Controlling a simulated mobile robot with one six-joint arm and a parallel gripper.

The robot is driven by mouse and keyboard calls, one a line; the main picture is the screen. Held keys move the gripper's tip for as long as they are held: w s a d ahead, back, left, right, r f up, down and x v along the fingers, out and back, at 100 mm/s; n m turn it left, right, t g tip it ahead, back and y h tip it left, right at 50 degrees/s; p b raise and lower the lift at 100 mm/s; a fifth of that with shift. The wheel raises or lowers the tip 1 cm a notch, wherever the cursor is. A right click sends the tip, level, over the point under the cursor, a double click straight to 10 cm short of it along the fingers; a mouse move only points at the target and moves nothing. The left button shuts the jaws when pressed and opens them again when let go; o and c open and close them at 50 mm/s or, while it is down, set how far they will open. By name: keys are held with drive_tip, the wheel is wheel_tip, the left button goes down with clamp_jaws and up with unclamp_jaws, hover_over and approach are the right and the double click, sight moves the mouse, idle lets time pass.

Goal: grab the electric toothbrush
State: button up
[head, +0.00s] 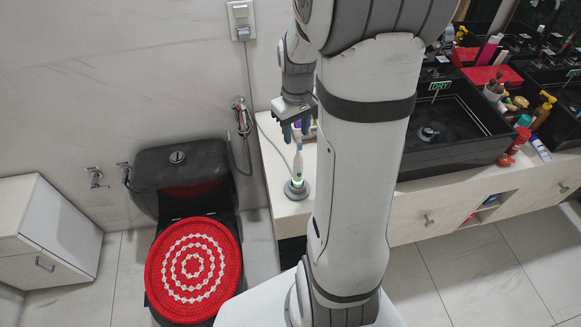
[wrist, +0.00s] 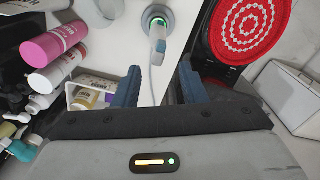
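The white electric toothbrush (head: 298,164) stands upright on a round grey charging base (head: 297,191) with a green glowing ring. The base is near the left end of the white counter. In the wrist view the toothbrush (wrist: 158,38) is at the top centre, pointing toward the camera. My gripper (head: 294,132) is above the toothbrush and close to the wall in the head view. In the wrist view its two blue fingers (wrist: 160,70) are apart with nothing between them. The toothbrush is beyond the fingertips, in line with the gap.
A toilet with a red and white lid cover (head: 194,258) stands left of the counter. A black vessel sink (head: 455,125) is to the right. In the wrist view, a white tray of small bottles (wrist: 88,96) is beside the left finger, with a pink bottle (wrist: 55,42) further left.

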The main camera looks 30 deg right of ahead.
sight(298, 154)
drive_tip(key=f, duration=0.3)
drive_tip(key=f+p, duration=0.1)
drive_tip(key=f, duration=0.1)
drive_tip(key=shift+s+d+f, duration=0.15)
drive_tip(key=shift+s+f, duration=0.1)
drive_tip(key=shift+f, duration=0.1)
drive_tip(key=shift+c, duration=0.6)
clamp_jaws()
